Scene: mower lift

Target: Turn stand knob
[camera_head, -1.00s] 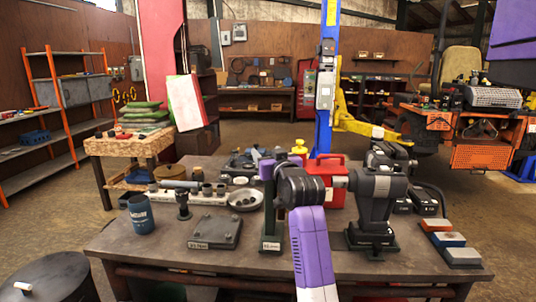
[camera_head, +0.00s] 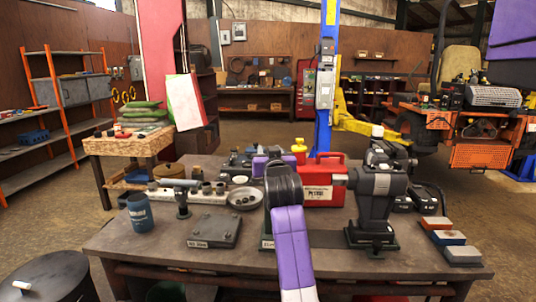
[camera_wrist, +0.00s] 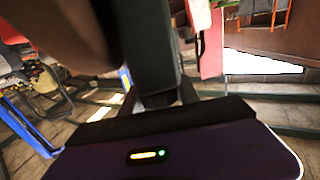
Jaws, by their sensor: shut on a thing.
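The stand (camera_head: 267,242) is on the front middle of the workbench. In the head view only its labelled base edge shows clearly; my arm covers its column and knob. My purple gripper (camera_head: 260,165) is at the top of the stand, its fingers hidden behind my wrist. In the wrist view my gripper (camera_wrist: 160,98) shows its dark fingers shut around a dark part that I take for the stand knob. A dark upright block fills the middle of that view. The knob's own shape and turn angle cannot be made out.
Close to the right stand a red petrol can (camera_head: 322,192) and a dark bench machine (camera_head: 375,205). To the left are a metal plate block (camera_head: 213,232), a blue mug (camera_head: 141,213) and a round dish (camera_head: 245,199). Sharpening blocks (camera_head: 449,241) lie at the right edge.

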